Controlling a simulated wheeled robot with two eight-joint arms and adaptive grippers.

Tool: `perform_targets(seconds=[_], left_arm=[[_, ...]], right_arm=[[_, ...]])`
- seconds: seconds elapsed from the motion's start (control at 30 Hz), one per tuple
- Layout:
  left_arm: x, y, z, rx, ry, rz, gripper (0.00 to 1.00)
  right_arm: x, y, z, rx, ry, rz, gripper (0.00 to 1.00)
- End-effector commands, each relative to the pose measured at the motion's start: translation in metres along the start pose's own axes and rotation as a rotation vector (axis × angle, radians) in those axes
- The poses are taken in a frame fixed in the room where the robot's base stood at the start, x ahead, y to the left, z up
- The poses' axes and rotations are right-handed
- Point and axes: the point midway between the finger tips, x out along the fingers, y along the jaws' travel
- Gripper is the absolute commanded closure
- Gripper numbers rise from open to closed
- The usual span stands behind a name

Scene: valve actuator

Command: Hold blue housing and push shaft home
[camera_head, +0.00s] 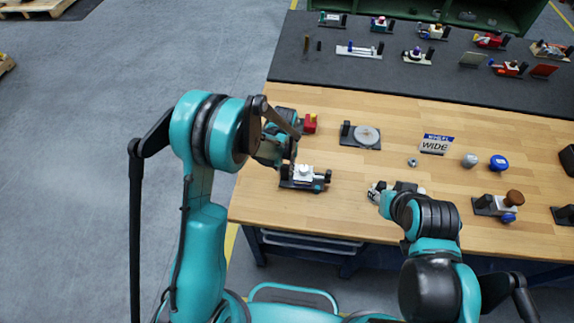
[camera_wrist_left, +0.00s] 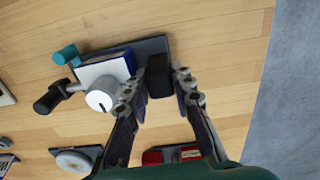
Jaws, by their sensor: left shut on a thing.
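The blue housing (camera_wrist_left: 122,55), with a white top face and a round white knob (camera_wrist_left: 101,97), sits on a dark base plate (camera_wrist_left: 152,45). In the head view the knob (camera_head: 304,171) points up. A black shaft-like handle (camera_wrist_left: 48,102) and a teal piece (camera_wrist_left: 66,54) stick out on the side away from my gripper. My left gripper (camera_wrist_left: 157,82) is shut on the black block (camera_wrist_left: 159,68) at the plate's other end, beside the housing. My right gripper (camera_head: 388,194) is low over the table, right of this unit; its fingers are too unclear to read.
A grey disc on a plate (camera_head: 366,136) and a red part (camera_head: 310,123) stand behind. A "WIDE" sign (camera_head: 437,144), a blue knob (camera_head: 499,162) and a brown-knobbed unit (camera_head: 514,198) lie to the right. Several units stand on the dark rear mat (camera_head: 400,76).

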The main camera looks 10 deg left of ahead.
Motion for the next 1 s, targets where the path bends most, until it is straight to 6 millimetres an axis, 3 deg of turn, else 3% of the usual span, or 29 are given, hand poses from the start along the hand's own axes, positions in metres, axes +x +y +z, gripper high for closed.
perform_targets(seconds=[1.0], left_arm=[[0.013, 0.0, 0.0, 0.0, 0.0, 0.0, 1.0]], right_arm=[[0.0, 0.0, 0.0, 0.0, 0.0, 0.0, 0.6]])
